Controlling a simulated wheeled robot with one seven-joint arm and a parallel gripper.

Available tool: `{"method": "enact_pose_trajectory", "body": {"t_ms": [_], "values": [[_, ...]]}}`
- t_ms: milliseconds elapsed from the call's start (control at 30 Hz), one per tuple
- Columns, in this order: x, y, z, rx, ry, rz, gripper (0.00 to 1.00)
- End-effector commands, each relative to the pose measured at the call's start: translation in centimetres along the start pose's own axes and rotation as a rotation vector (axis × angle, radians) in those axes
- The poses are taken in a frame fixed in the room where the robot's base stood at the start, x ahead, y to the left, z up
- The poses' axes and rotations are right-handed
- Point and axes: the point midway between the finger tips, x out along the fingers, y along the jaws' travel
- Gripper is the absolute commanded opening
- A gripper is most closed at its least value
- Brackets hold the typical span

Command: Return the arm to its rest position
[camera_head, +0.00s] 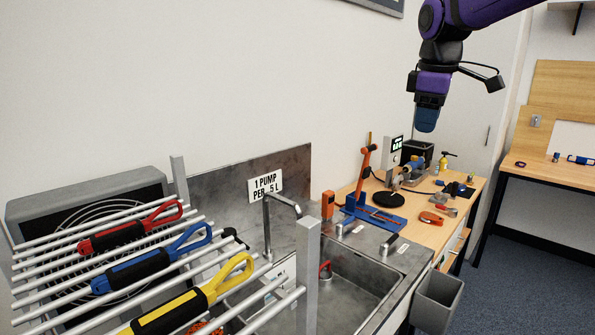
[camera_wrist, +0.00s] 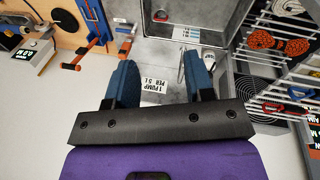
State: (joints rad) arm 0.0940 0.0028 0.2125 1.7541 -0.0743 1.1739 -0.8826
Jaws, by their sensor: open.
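My gripper (camera_head: 427,118) hangs from my purple arm at the upper right of the head view, in the air above the wooden workbench and close to the wall. In the wrist view my gripper (camera_wrist: 161,85) shows its two blue fingers apart, with nothing between them but the background. The sign reading "1 PUMP PER 5 L" (camera_head: 265,186) is on the metal splashback; it shows beyond the fingers in the wrist view (camera_wrist: 153,86). The fingers touch nothing that I can see.
A rack (camera_head: 150,250) with red, blue and yellow handled loops stands at the left. A metal sink (camera_head: 350,285) is at the centre. The wooden workbench (camera_head: 425,232) holds a blue-orange stand (camera_head: 368,205) and small tools. A grey bin (camera_head: 437,298) hangs at the front. Air around my gripper is free.

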Motion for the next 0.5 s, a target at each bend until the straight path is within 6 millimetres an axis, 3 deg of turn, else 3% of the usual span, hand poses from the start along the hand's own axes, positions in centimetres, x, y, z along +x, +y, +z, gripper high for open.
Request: {"method": "enact_pose_trajectory", "body": {"t_ms": [200,500], "values": [[-1.8,-5.9,4.9,0.238,0.027,0.055,0.48],[-1.6,-13.8,11.7,0.579,0.101,0.1,0.48]]}}
